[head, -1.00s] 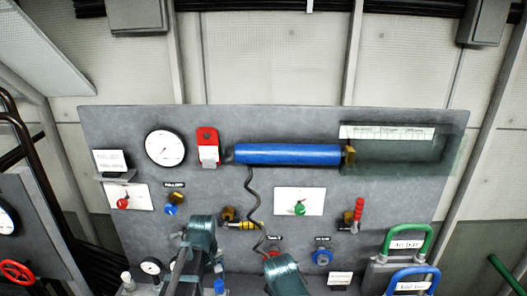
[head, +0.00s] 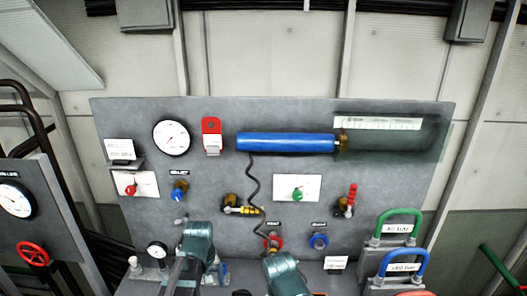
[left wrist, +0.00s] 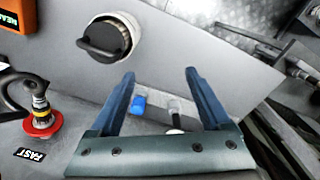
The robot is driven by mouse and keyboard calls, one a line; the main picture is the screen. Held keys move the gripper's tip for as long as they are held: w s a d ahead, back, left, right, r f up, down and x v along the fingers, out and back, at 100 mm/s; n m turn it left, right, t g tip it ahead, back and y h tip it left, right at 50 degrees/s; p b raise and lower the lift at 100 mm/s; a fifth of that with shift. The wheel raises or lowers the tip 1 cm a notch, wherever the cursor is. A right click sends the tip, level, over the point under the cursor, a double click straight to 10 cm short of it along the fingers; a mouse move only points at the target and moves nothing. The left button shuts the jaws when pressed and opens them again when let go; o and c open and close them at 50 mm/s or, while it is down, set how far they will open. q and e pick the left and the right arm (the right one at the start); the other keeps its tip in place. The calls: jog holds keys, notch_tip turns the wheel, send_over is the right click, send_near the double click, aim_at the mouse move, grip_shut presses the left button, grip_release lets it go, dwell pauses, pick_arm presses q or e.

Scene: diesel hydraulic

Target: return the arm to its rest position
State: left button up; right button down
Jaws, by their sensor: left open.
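My left arm (head: 197,243) comes up from the bottom left in the head view, with a teal block on it in front of the lower panel. My left gripper (left wrist: 158,78) shows in the left wrist view, with two dark blue fingers spread and nothing between them. A blue cap (left wrist: 138,105) and a dark rod lie beyond the fingers; I cannot tell how far. A second teal block of mine (head: 285,274) is at the bottom centre of the head view. No fingers of my right gripper show.
A grey panel (head: 390,190) carries a blue cylinder (head: 286,142), a gauge (head: 171,137), valves and a coiled hose. Green (head: 400,222) and blue (head: 405,265) handles are at lower right. A red handwheel (head: 33,254) is at left. A black knob (left wrist: 105,40) shows in the wrist view.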

pick_arm(q)
jog(key=s+m, duration=0.5)
jog(key=s, duration=0.1)
jog(key=s+d+f+m+y+b, duration=0.1)
jog(key=s+d+f+m+b, duration=0.3)
jog(key=d+f+b, duration=0.6)
jog(key=shift+s+d+f, duration=0.15)
jog(key=shift+s+d, duration=0.15)
jog(key=shift+s, duration=0.65)
